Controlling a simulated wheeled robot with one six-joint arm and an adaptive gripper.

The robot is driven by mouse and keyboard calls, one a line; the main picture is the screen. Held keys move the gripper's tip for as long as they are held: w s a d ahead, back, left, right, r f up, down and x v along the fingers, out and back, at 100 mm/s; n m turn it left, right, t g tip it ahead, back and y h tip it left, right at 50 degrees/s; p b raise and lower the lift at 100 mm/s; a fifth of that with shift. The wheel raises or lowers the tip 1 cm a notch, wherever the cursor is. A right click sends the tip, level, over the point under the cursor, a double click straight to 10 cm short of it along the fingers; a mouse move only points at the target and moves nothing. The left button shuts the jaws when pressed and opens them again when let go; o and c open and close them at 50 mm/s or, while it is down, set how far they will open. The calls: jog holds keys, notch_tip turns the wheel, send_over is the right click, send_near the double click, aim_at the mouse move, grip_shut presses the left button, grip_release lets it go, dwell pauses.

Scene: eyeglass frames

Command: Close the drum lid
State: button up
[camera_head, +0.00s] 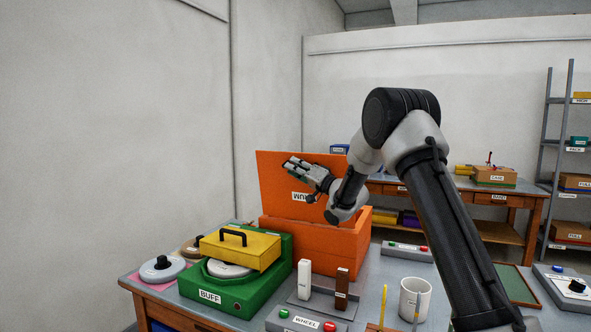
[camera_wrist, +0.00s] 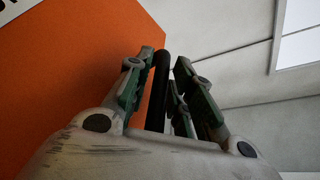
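The drum is an orange box (camera_head: 345,243) at the back of the bench. Its orange lid (camera_head: 270,187) stands raised and tilted up at the rear, with a partly hidden white label. The lid also fills the left of the wrist view (camera_wrist: 70,90). My gripper (camera_head: 288,165) is in front of the lid, near its upper part. In the wrist view my gripper's fingers (camera_wrist: 165,80) are spread apart, just beside the lid's edge. A dark bar (camera_wrist: 158,85) shows between them; I cannot tell whether they touch it. My arm hides part of the lid and box.
A green BUFF machine (camera_head: 250,285) with a raised yellow cover (camera_head: 240,249) stands left of the drum. White and brown blocks (camera_head: 304,279), a WHEEL button box (camera_head: 305,322) and a white mug (camera_head: 415,298) stand in front. A wall is close on the left.

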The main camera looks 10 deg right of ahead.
grip_shut()
jog(key=shift+r, duration=0.1)
